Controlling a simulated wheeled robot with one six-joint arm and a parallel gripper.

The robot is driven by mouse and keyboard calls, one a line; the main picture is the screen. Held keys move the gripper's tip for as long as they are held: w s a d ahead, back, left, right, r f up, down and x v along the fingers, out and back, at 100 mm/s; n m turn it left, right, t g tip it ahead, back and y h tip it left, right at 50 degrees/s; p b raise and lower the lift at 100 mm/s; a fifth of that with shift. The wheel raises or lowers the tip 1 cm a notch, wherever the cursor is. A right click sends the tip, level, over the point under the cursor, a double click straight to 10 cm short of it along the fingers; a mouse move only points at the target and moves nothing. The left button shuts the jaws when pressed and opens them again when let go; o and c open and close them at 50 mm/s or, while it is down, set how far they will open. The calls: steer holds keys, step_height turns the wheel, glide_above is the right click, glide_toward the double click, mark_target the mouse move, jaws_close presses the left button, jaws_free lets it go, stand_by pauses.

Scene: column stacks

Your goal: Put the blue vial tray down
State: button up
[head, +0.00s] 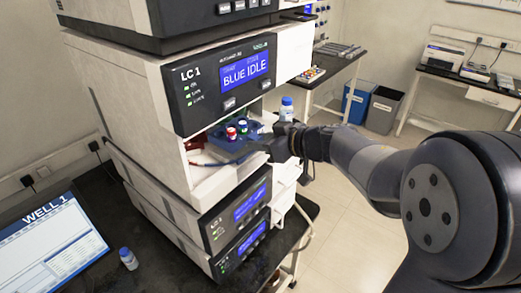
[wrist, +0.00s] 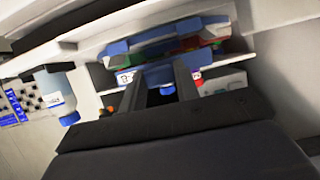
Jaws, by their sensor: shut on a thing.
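The blue vial tray (head: 222,143) is at the open compartment of the LC 1 stack, carrying a few vials, with red and green caps showing (head: 231,133). My gripper (head: 262,147) reaches in from the right and is shut on the tray's near edge. In the wrist view the two dark fingers (wrist: 163,88) close around a blue part of the tray, and more of the tray (wrist: 165,35) shows beyond them. I cannot tell whether the tray's underside touches the compartment floor. The display above the opening (head: 245,71) reads "BLUE IDLE".
Something red (head: 194,143) sits at the compartment's left. A blue-capped bottle (head: 287,110) stands close to my gripper, also in the wrist view (wrist: 60,97). Another small bottle (head: 128,259) stands by the "WELL 1" monitor (head: 52,240). Floor at right is clear before two bins (head: 370,103).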

steer(key=shift+f, duration=1.1)
steer(key=shift+f, duration=0.1)
steer(key=shift+f, duration=0.15)
steer(key=o, duration=1)
steer(key=shift+r, duration=0.25)
steer(key=v, duration=1.2)
steer(key=shift+r, duration=0.1)
steer(key=shift+w, duration=0.1)
